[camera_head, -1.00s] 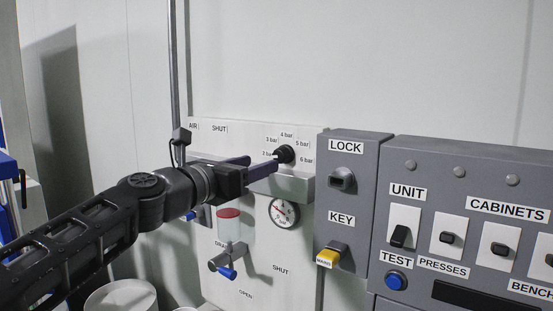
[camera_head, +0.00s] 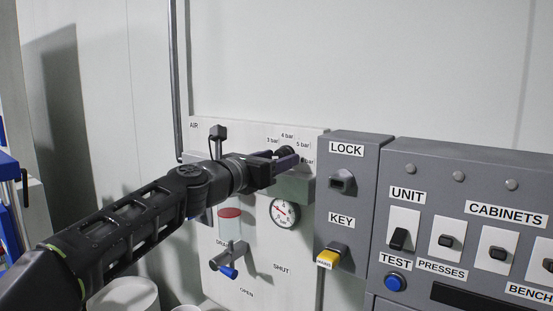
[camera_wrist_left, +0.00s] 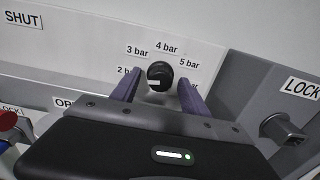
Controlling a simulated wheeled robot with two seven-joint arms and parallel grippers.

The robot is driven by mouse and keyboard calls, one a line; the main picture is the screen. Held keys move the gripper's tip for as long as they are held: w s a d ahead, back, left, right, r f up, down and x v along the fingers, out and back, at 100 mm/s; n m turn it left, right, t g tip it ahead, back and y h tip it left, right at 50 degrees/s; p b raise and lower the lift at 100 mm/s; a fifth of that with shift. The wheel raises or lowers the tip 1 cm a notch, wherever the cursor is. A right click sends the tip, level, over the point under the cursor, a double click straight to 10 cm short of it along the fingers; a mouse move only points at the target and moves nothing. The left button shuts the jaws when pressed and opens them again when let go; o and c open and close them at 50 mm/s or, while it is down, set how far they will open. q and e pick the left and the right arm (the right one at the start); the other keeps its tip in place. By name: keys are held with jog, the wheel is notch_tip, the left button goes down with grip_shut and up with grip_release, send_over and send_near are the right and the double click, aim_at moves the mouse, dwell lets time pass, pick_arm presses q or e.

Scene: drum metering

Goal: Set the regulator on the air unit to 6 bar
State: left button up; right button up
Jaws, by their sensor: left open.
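The regulator knob (camera_head: 289,150) is a round black knob on the white air unit panel (camera_head: 255,260), with a ring of bar labels around it. In the left wrist view the knob (camera_wrist_left: 160,75) shows a pale mark on its lower left side, towards the 2 bar label (camera_wrist_left: 123,71). My left gripper (camera_head: 286,158) is open, with its fingers to either side of the knob. In the wrist view a gap shows between the knob and each finger; the 6 bar label is mostly hidden. The round gauge (camera_head: 284,212) hangs below; its reading is too small to tell. My right gripper is out of view.
A grey box with LOCK and KEY labels (camera_head: 346,149) stands out just right of the panel. A grey switch cabinet (camera_head: 450,170) continues further right. A red-topped bowl (camera_head: 230,225) and a blue-tipped drain valve (camera_head: 227,271) sit below my left arm.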

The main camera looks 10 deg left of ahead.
pick_arm(q)
grip_shut()
dwell(0.4)
